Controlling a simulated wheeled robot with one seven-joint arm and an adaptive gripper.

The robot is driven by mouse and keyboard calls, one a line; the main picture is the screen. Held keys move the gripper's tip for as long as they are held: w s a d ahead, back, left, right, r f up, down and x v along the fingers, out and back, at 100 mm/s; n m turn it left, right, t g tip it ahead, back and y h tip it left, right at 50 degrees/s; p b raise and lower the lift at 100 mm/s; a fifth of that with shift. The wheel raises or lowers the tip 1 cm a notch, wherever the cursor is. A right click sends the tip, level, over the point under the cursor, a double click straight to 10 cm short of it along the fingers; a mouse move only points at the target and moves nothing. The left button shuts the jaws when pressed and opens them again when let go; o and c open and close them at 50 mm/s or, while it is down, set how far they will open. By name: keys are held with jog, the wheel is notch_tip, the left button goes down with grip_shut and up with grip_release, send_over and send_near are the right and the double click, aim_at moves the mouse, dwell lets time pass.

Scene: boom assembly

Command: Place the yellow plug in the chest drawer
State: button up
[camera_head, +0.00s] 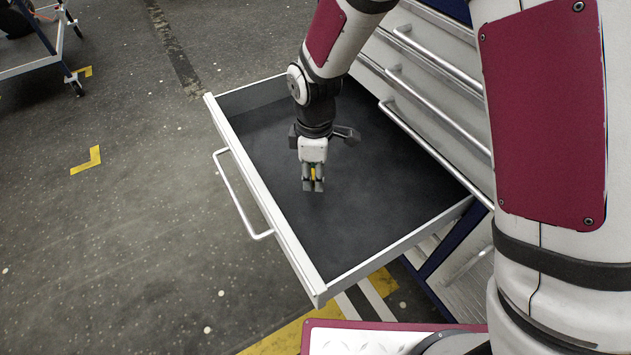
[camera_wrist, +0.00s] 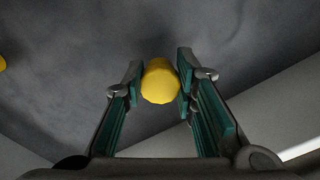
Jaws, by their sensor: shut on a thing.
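The yellow plug (camera_wrist: 160,82) is between the two fingers of my gripper (camera_wrist: 160,85) in the wrist view, with its round end showing. In the head view the plug (camera_head: 313,174) is a small yellow patch between the fingers of my gripper (camera_head: 313,185), mostly hidden by them. My gripper is shut on it and points down over the open chest drawer (camera_head: 370,215). The drawer is pulled out, with a dark, bare-looking floor. I cannot tell the gap between the plug and the drawer floor.
The chest's closed drawers with bar handles (camera_head: 435,60) stand at the upper right. The open drawer's front wall (camera_head: 262,200) and handle (camera_head: 240,195) face left over the speckled floor. A cart (camera_head: 40,50) stands at the far left. A yellow object (camera_wrist: 2,62) shows at the wrist view's left edge.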

aim_at(314, 174)
jog(key=shift+f+b, duration=0.35)
jog(key=shift+f, duration=0.9)
jog(key=shift+f, duration=0.1)
jog(key=o, duration=0.8)
jog(key=shift+o, duration=0.2)
notch_tip(314, 174, up, 12)
jog(key=p, duration=0.4)
